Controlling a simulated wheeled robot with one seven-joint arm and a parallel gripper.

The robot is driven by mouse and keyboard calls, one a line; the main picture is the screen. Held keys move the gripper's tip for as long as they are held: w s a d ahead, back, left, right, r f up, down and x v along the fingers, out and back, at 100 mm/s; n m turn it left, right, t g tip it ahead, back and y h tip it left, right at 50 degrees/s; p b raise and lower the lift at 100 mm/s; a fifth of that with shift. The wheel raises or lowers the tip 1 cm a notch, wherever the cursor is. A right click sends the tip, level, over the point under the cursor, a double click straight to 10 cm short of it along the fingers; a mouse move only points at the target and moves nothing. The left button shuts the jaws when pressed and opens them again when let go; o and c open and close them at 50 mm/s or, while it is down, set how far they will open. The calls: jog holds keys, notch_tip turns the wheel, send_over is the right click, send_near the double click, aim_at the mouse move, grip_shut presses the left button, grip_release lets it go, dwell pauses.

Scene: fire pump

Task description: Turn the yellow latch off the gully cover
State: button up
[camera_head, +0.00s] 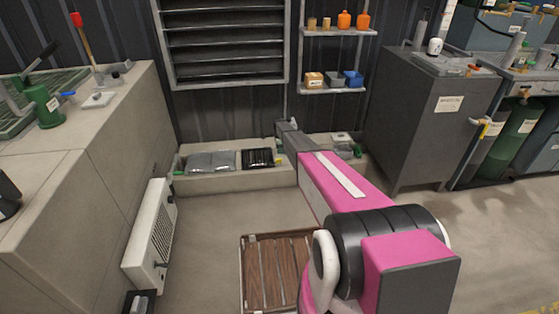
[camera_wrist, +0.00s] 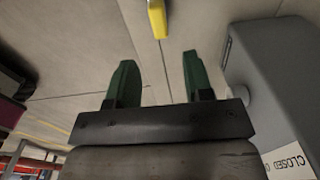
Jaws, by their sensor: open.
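My gripper (camera_wrist: 157,60) shows in the wrist view with its two green fingers apart and nothing between them. A yellow bar (camera_wrist: 157,18), probably the latch, lies beyond the fingertips at the top edge, in line with the gap and not touched. In the head view my pink arm reaches to the low concrete trough at the back wall; its gripper end is mostly hidden. A black slatted cover (camera_head: 257,158), probably the gully cover, lies in the trough left of the arm. A small yellow spot (camera_head: 277,162) shows at its right end, too small to make out.
The concrete trough (camera_head: 225,181) runs along the wall under a louvre (camera_head: 228,45). A grey box (camera_wrist: 270,90) with a "CLOSED" label stands close right of the fingers. A grey cabinet (camera_head: 425,120) stands right of the arm. A slatted wooden pallet (camera_head: 270,270) lies on the floor.

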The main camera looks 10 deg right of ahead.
aim_at(276, 162)
notch_tip(276, 162, down, 9)
dwell(0.3)
grip_shut()
